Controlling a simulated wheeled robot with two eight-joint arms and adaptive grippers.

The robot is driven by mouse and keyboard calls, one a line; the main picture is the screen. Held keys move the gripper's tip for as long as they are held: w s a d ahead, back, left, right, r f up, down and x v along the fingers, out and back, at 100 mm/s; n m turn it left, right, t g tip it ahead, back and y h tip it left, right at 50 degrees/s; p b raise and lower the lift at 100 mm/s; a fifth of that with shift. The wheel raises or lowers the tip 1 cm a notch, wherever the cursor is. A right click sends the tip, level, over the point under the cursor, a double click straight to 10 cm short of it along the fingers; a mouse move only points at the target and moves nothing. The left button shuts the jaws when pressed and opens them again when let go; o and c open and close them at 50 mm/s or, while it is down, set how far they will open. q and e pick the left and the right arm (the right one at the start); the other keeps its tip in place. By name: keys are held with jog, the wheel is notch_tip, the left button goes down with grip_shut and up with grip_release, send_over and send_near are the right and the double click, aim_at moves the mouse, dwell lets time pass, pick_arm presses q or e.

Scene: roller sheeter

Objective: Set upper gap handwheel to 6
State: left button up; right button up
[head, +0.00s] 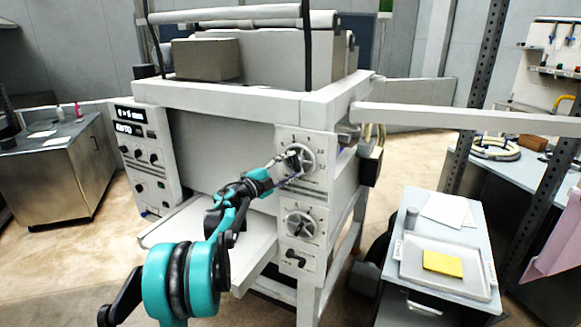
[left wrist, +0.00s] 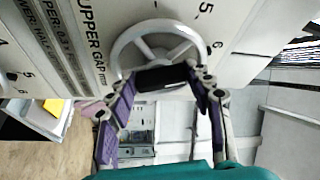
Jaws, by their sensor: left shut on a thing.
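The upper gap handwheel (head: 313,160) is a grey spoked wheel on the upper right panel of the machine's front. In the left wrist view the handwheel (left wrist: 119,48) shows beside the label "UPPER GAP mm", with dial numbers 5 and 6 to its right. I cannot read the pointer's exact setting. My left gripper (head: 290,169) reaches the lower left of the wheel. In the left wrist view its purple-padded fingers (left wrist: 160,82) are shut around a dark piece at the wheel's near rim. My right gripper is not in view.
A second, lower handwheel (head: 299,225) sits below, with a small black lever (head: 296,258) under it. A control panel (head: 145,160) is on the machine's left. A grey side cart (head: 408,288) with a tray and yellow pad stands to the right.

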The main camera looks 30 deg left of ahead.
pick_arm(q)
jog(key=o, duration=1.1)
jog(key=shift+o, duration=0.2)
jog(key=v, duration=1.2)
